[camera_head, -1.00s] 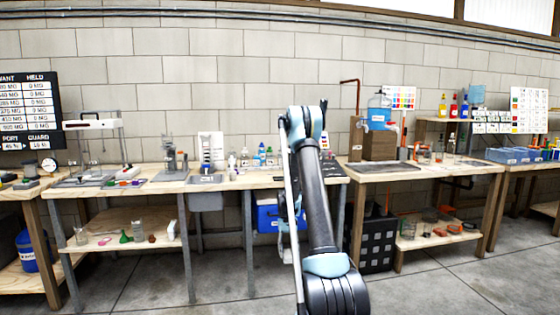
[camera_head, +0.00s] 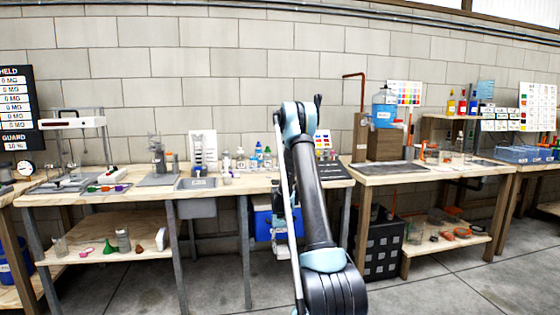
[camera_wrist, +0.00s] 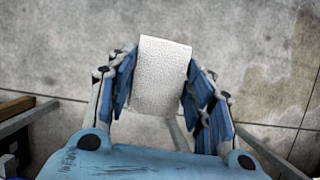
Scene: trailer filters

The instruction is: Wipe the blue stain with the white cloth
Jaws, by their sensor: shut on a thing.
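In the wrist view my gripper (camera_wrist: 160,100) is shut on the white cloth (camera_wrist: 163,72), a pale textured block or pad held between the two blue fingers. Beneath it the wrist view shows grey concrete floor. In the head view my arm stretches forward in the middle, and the fingers and cloth cannot be made out behind it. I cannot pick out a blue stain in either view.
A wooden workbench (camera_head: 90,194) with a sink (camera_head: 196,183) and bottles stands left of my arm. A second bench (camera_head: 430,172) stands to the right, with a blue water jug (camera_head: 384,107). A black crate (camera_head: 384,248) sits under it. Concrete floor lies in front.

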